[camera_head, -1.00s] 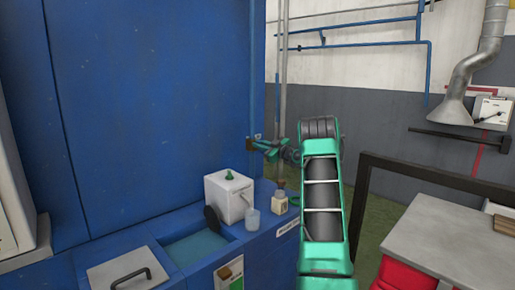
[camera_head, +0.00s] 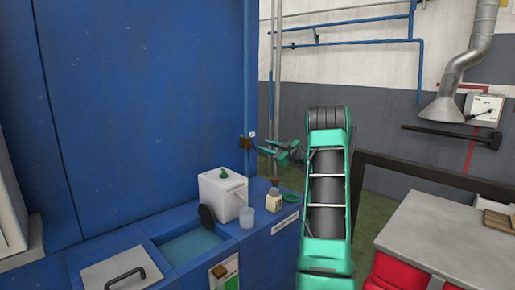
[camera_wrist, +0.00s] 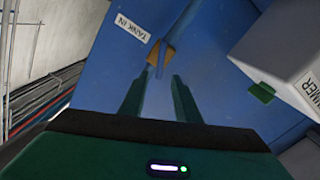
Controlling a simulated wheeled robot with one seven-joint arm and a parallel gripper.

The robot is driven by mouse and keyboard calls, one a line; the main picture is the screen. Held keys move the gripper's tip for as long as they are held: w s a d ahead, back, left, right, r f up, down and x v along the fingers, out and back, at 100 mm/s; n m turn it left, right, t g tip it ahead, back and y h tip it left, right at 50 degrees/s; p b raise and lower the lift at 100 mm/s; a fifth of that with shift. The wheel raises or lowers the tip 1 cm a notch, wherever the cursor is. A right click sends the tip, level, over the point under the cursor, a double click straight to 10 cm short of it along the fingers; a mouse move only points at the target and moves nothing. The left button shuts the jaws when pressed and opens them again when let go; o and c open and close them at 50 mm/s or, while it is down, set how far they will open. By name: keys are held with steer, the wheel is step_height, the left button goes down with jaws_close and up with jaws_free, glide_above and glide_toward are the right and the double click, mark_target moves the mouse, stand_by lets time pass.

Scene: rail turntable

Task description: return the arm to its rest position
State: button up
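My arm is green with black joints and rises in the middle of the head view. My gripper (camera_head: 266,150) points left, in front of the blue cabinet's right edge and above the counter. In the wrist view, its two dark green fingers (camera_wrist: 160,90) stand apart with nothing between them. Beyond them is a blue surface (camera_wrist: 100,65) with a "TANK IN" label (camera_wrist: 132,27) and a small orange-brown piece (camera_wrist: 161,53).
On the blue counter stand a white box (camera_head: 217,193), a cup (camera_head: 247,217) and a small bottle (camera_head: 274,198), beside an open basin (camera_head: 192,246). A grey-topped table (camera_head: 440,238) and a dark frame (camera_head: 430,173) are at right. A tall blue cabinet (camera_head: 150,100) stands at left.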

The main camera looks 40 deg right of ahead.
steer(key=shift+s, duration=0.95)
steer(key=a+g, duration=0.1)
steer(key=a, duration=0.3)
steer(key=a+g, duration=0.2)
steer(key=a, duration=0.3)
steer(key=a+f+m+g, duration=0.1)
steer(key=a+g, duration=0.1)
steer(key=a, duration=0.2)
steer(key=shift+a+f, duration=0.1)
steer(key=shift+a, duration=0.2)
steer(key=s+a+f+m+g, duration=0.2)
steer(key=s+a+m+g, duration=0.15)
steer(key=s+a, duration=0.6)
steer(key=s+a+f+m+g, duration=0.2)
steer(key=s+a, duration=0.4)
steer(key=s, duration=0.5)
steer(key=s+a+f+m+g, duration=0.2)
steer(key=s+a+g, duration=0.2)
steer(key=s, duration=0.7)
steer(key=s+a+f+m+g, duration=0.3)
steer(key=s+a, duration=0.4)
steer(key=s, duration=0.5)
steer(key=shift+a+g, duration=0.35)
steer(key=shift+a, duration=0.05)
